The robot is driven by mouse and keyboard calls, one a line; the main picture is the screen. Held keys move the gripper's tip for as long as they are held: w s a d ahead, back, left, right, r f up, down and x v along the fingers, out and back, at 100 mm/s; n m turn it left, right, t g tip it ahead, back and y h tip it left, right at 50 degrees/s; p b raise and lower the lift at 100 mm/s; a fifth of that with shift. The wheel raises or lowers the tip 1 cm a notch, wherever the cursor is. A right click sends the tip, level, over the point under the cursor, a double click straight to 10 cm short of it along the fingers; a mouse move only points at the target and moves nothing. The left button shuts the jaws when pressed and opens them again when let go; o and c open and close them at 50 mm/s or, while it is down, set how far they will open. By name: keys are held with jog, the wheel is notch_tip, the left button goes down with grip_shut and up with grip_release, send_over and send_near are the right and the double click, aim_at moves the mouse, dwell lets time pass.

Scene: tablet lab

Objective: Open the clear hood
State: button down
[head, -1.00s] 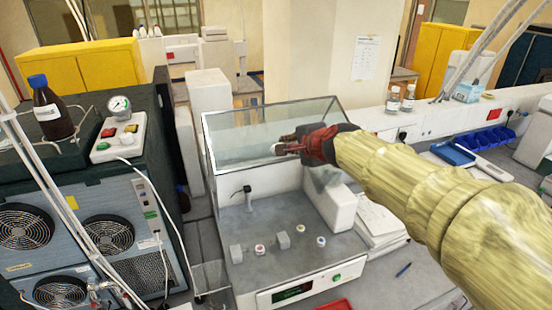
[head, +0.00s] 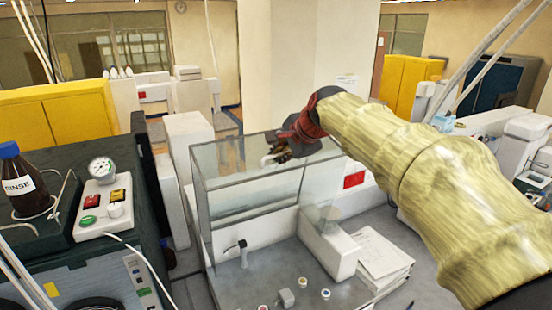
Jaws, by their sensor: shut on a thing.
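The clear hood (head: 235,190) is a glass-like box with thin grey edges, over a grey deck. Its front is open below the clear panel, and small parts on the deck show through. My gripper (head: 277,152) is at the upper part of the hood, shut on a pale handle (head: 268,160) of the clear panel. The fingers are small and dark here, so the exact contact is hard to see. My arm comes in from the right and hides part of the hood's right rear side.
A tall dark cabinet with a gauge box (head: 102,195) and a brown rinse bottle (head: 24,182) stands close on the left. Stacked papers (head: 380,255) lie right of the hood. A pale pillar rises behind it. Small capped vials (head: 303,282) stand on the deck.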

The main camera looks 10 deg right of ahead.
jog(key=shift+r, duration=0.1)
jog(key=c, duration=2.3)
grip_release()
jog(key=shift+s, duration=0.1)
jog(key=v, duration=1.2)
jog(key=shift+c, duration=0.6)
